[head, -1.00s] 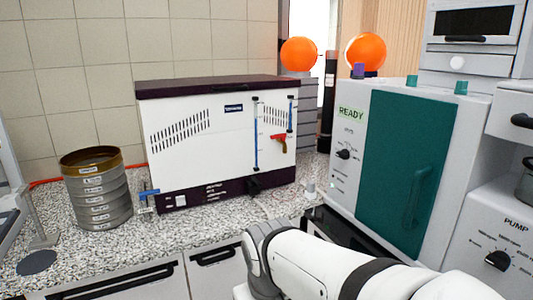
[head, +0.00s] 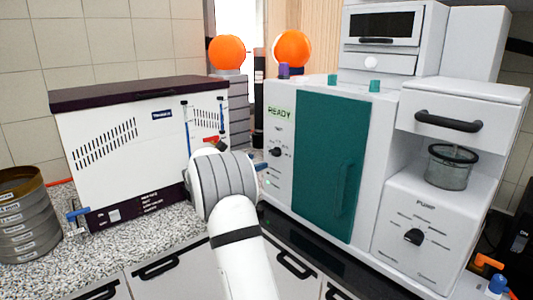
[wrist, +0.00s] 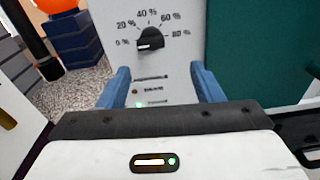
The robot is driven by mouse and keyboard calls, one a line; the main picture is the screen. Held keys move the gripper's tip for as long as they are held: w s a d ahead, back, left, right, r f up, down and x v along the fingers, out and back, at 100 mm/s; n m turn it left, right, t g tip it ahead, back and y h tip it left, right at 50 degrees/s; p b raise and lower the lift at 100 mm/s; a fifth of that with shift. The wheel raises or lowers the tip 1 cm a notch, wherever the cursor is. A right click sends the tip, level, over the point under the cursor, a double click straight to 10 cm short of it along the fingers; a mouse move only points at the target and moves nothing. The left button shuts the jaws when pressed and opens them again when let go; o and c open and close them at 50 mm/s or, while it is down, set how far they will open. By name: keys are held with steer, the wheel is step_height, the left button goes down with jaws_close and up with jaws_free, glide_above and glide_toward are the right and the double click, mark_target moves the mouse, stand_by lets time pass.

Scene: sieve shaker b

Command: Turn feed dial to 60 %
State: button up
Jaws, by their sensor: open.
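The feed dial (wrist: 150,39) is a black knob on a white panel, with printed marks from 0 % to 80 % around it. Its light pointer mark appears to face left, towards 0 %. In the head view the dial (head: 276,152) sits below the green READY display (head: 279,112). My gripper (wrist: 159,68) is open, with its two blue fingers apart and nothing between them. In the wrist view the dial shows beyond the fingertips, between their lines and apart from them. In the head view my arm hides most of the gripper.
A teal door (head: 325,170) is right of the dial panel. A white box with slots (head: 120,150) and a stack of sieves (head: 25,225) stand on the speckled counter at left. A pump unit with its own black knob (head: 414,237) is at right.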

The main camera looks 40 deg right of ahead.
mark_target(271, 154)
steer(key=shift+n+h, duration=0.3)
steer(key=shift+n, duration=0.1)
steer(key=d, duration=0.3)
steer(key=w+d+p, duration=0.1)
steer(key=d, duration=0.4)
steer(key=shift+w+d+r+p, duration=0.15)
steer(key=shift+w+d+p, duration=0.15)
steer(key=shift+w+p, duration=0.1)
steer(key=shift+c, duration=0.6)
steer(key=c, duration=0.9)
